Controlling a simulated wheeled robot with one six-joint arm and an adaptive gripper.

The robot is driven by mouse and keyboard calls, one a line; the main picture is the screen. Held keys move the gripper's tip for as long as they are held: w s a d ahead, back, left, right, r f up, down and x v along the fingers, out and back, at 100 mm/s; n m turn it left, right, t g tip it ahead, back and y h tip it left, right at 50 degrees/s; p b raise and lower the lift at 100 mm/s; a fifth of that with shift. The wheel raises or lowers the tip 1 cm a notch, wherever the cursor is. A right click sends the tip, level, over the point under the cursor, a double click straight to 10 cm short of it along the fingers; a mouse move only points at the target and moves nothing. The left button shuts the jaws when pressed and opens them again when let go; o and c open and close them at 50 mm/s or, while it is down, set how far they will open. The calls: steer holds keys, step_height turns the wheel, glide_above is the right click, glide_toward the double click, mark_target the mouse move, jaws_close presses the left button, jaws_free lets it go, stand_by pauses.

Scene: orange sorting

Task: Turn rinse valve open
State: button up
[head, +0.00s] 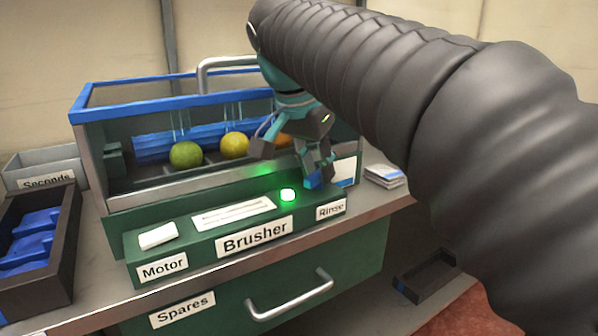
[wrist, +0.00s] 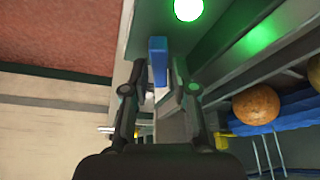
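The blue rinse valve handle (head: 312,181) stands at the right end of the green brusher panel, behind the "Rinse" label (head: 331,210). In the wrist view the handle (wrist: 158,50) is an upright blue bar. My gripper (wrist: 157,78) is at the handle, one finger on each side of it, with narrow gaps that look clear of the bar. In the head view my gripper (head: 318,165) hides part of the valve. Whether a finger touches the handle is hard to tell.
A glowing green button (head: 288,195) is just left of the valve. The brusher tray (head: 140,192) behind holds several fruits, including a green one (head: 186,155) and a yellow one (head: 235,145). A "Motor" switch (head: 158,236) is at the panel's left. A drawer handle (head: 290,296) sticks out below.

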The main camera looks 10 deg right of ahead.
steer(key=shift+w+d+f, duration=0.1)
steer(key=shift+d+f, duration=0.05)
steer(key=shift+f, duration=0.3)
jaws_close()
steer(key=shift+n, duration=0.3)
steer(key=n+t+y, duration=0.1)
steer(key=n, duration=0.1)
steer(key=shift+d+n, duration=0.1)
steer(key=shift+n, duration=0.3)
steer(key=n+y, duration=0.1)
steer(key=n, duration=0.2)
steer(key=shift+r+n+p, duration=0.1)
steer(key=shift+n+p, duration=0.2)
steer(key=shift+p, duration=0.1)
steer(key=n+y, duration=0.1)
steer(key=n, duration=0.2)
steer(key=n+y+p, duration=0.1)
steer(key=n, duration=0.2)
steer(key=shift+d+y, duration=0.15)
steer(key=shift+y, duration=0.25)
steer(key=shift+n, duration=0.3)
